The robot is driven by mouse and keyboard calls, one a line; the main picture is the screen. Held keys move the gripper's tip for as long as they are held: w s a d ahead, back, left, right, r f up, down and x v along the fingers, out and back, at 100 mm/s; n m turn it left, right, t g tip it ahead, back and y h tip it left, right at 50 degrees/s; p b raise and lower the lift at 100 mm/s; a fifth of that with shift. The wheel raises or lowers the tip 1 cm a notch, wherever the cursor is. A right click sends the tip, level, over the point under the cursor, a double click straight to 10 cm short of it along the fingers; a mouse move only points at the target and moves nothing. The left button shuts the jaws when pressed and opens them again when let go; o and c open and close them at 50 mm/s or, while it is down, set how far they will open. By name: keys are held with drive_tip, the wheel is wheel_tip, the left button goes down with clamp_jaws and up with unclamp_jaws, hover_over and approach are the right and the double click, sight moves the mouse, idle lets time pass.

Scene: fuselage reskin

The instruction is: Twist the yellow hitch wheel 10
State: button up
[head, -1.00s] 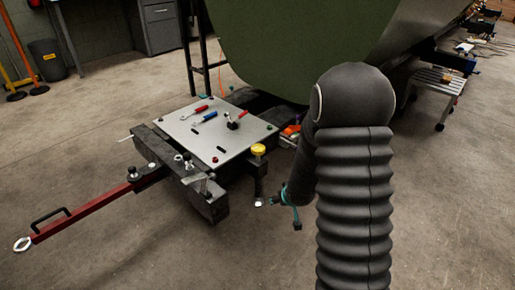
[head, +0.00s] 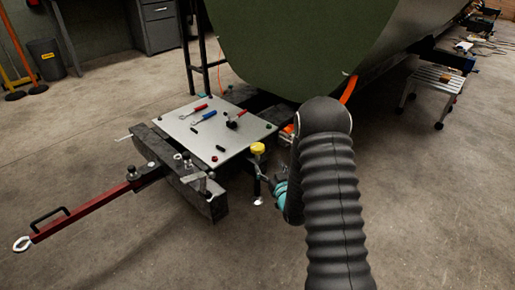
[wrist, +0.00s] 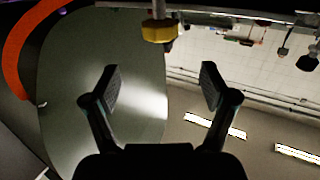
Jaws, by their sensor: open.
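The yellow hitch wheel (head: 257,148) sits on top of a dark upright post at the right front corner of the trailer's metal plate. In the wrist view the yellow wheel (wrist: 159,31) shows at the top, beyond and between my fingertips. My gripper (wrist: 160,84) is open and empty, with the wheel apart from both fingers. In the head view my gripper (head: 266,180) is small and partly hidden by my arm, just below and right of the wheel.
The metal plate (head: 200,150) carries several hand tools. A red tow bar (head: 85,215) reaches out to the left. The large green fuselage (head: 290,50) rises close behind. A step stool (head: 435,85) stands at the back right. The floor in front is clear.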

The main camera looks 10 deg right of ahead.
sight(260, 151)
drive_tip(key=w, duration=0.4)
drive_tip(key=w+a, duration=0.1)
drive_tip(key=w, duration=0.3)
drive_tip(key=w+a, duration=0.1)
drive_tip(key=w, duration=0.3)
drive_tip(key=shift+w+b, duration=0.3)
drive_tip(key=c, duration=1.2)
